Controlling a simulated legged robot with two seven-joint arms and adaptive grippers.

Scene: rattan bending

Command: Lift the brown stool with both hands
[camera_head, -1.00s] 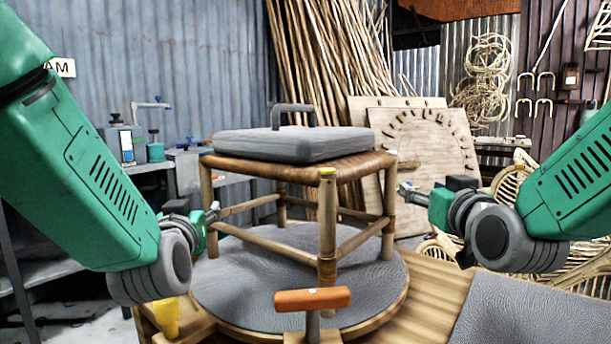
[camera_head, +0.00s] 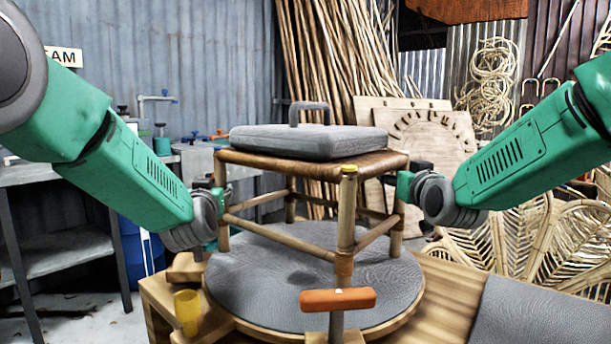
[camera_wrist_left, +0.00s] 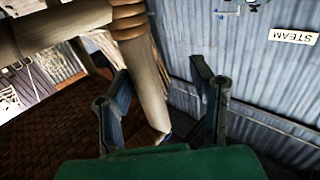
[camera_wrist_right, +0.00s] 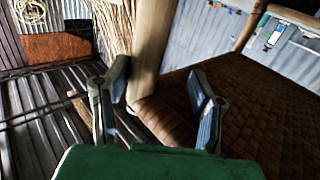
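The brown stool (camera_head: 316,165) has a woven seat and rattan legs. It stands upright on the round grey turntable (camera_head: 270,290). A grey slab with a handle (camera_head: 312,142) lies on its seat. My left gripper (camera_head: 218,197) is at the stool's left leg; in the left wrist view its fingers (camera_wrist_left: 165,100) are apart, with the leg (camera_wrist_left: 142,75) between them. My right gripper (camera_head: 404,184) is at the right leg; in the right wrist view its fingers (camera_wrist_right: 157,98) are apart, with the leg (camera_wrist_right: 150,45) between them. Finger contact is unclear.
An orange-handled tool (camera_head: 338,299) stands in front of the stool's front leg, close to it. A yellow cup (camera_head: 187,312) is at the front left. A grey mat (camera_head: 540,318) covers the right of the wooden bench. Shelves (camera_head: 75,250) stand at left, woven rattan frames (camera_head: 550,235) at right.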

